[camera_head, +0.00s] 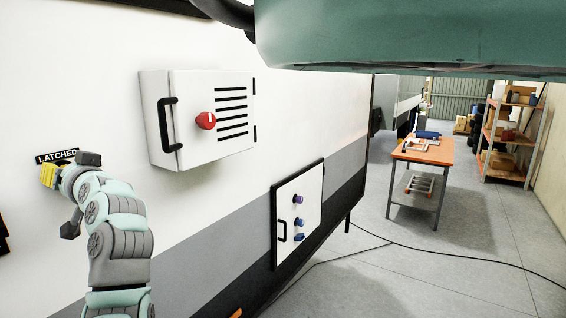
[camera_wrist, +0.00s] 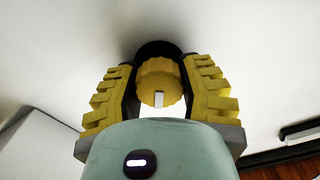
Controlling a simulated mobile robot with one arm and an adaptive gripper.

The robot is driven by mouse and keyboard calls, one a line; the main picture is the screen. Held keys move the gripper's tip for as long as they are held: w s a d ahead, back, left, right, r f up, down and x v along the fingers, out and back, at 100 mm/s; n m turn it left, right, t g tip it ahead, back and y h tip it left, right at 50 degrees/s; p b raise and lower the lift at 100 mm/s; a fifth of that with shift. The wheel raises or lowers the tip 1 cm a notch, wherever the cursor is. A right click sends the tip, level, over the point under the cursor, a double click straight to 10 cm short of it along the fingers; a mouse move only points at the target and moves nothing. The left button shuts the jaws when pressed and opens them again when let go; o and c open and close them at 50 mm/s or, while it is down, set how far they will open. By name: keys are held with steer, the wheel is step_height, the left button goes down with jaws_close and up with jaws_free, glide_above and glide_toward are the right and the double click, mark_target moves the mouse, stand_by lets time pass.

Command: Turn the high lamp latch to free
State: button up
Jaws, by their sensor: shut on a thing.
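The lamp latch is a round yellow knob (camera_wrist: 158,82) with a white pointer mark, on a dark round base against the white caravan wall. In the wrist view the mark sits at the knob's lower side. My gripper (camera_wrist: 159,92) has its yellow ribbed fingers on either side of the knob, shut on it. In the head view my gripper (camera_head: 52,176) is at the wall at the far left, just under a black label (camera_head: 57,156) reading "LATCHED". The knob itself is hidden there by my gripper and wrist.
A white wall box (camera_head: 205,118) with a red knob (camera_head: 206,120) and black handle stands out right of my gripper. A lower panel (camera_head: 298,212) carries several knobs and a handle. An orange table (camera_head: 424,150) and shelves (camera_head: 508,130) stand far right. Cables cross the floor.

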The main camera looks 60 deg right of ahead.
steer(key=m+b, duration=0.1)
steer(key=m, duration=0.4)
steer(key=shift+d+m+b, duration=0.15)
steer(key=shift+m+b, duration=0.15)
steer(key=shift+b, duration=0.05)
steer(key=m, duration=0.5)
steer(key=shift+f, duration=0.1)
steer(key=shift+m, duration=0.3)
steer(key=o, duration=1.2)
steer(key=s, duration=1.2)
steer(key=shift+d, duration=0.25)
